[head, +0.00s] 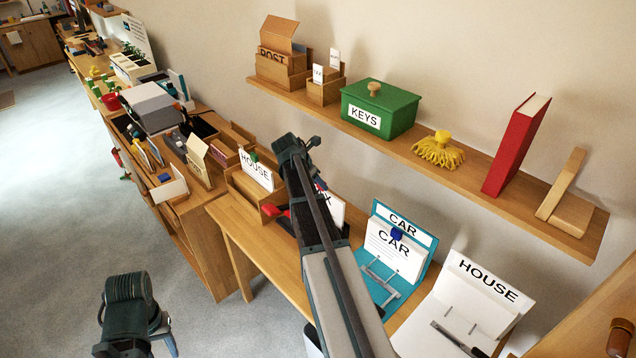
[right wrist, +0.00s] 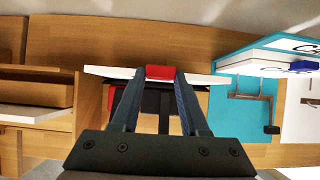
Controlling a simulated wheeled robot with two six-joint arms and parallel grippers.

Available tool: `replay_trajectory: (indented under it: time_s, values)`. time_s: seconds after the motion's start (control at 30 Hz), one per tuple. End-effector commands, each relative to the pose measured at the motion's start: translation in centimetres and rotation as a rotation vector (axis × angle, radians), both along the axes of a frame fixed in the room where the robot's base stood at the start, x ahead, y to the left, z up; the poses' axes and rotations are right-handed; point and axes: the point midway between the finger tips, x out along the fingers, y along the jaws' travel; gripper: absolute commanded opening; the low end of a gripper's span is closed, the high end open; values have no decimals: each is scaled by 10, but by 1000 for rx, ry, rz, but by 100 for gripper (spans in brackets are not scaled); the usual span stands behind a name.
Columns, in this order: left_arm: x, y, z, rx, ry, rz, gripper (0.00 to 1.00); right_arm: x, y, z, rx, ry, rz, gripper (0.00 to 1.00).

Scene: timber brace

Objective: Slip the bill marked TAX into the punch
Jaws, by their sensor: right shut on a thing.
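The bill marked TAX is a white sheet (head: 335,207) on the bench in the head view. Only its X shows past my right arm. In the right wrist view the bill (right wrist: 112,72) is seen nearly edge-on, with a red tab (right wrist: 160,72). My right gripper (right wrist: 161,76) is shut on this tab. The black and red punch (right wrist: 150,101) shows between the fingers, close to the bill. In the head view its red part (head: 271,210) shows left of my arm. I cannot tell whether the bill is in its slot. My left gripper is not in view; only part of my left arm shows.
A wooden box with a HOUSE card (head: 257,169) stands left of the punch. A teal CAR holder (head: 418,238) and a white HOUSE holder (head: 484,287) stand to the right. A wall shelf (head: 467,180) runs above, carrying a green KEYS box (head: 380,108) and a red book (head: 515,145).

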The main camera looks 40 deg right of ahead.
Motion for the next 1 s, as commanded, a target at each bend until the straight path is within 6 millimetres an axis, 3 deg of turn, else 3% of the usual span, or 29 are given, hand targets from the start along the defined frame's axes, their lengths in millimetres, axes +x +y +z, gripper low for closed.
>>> replay_trajectory:
  time_s: [0.4, 0.7, 0.73, 0.9, 1.0]
  values:
    - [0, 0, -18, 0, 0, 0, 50, 0, 0, -17, -1, 0, 0, 0]
    - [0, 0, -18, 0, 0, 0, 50, 0, 0, -17, 0, 0, 0, 0]
    - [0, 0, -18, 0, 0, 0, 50, 0, 0, -17, 0, 0, 0, 48]
    - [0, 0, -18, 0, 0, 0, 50, 0, 0, -17, 0, 0, 0, 78]
    - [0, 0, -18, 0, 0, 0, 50, 0, 0, -18, 0, 0, 0, 79]
